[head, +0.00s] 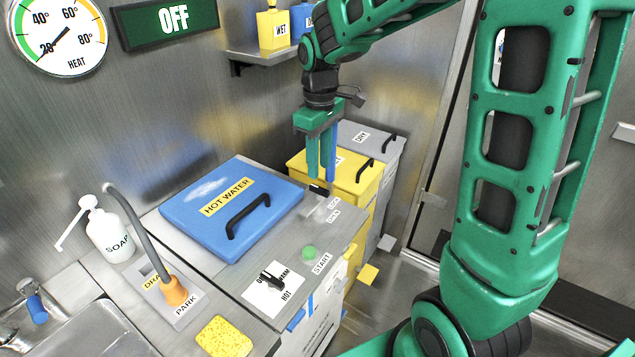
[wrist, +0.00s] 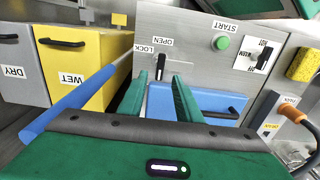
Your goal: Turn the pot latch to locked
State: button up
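The pot latch shows in the wrist view as a small black lever (wrist: 161,64) beside the upside-down LOCK and OPEN labels. In the head view the latch (head: 317,189) is a small dark piece at the right corner of the blue HOT WATER lid (head: 190,205), partly hidden by my gripper. My gripper (head: 320,177) points down just above it. In the wrist view my gripper (wrist: 160,77) has its two green fingers apart, with the lever showing between them. I cannot tell whether they touch it. Which label the lever points at is unclear.
A blue rod (wrist: 75,103) stands close beside my gripper. The yellow WET bin (head: 340,178) and grey DRY bin (head: 380,146) are behind. A green START button (head: 309,252) and a black dial (head: 271,281) sit on the counter.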

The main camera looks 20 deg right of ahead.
aim_at(319, 188)
notch_tip(319, 188, down, 6)
jog(key=shift+f, duration=0.25)
grip_shut()
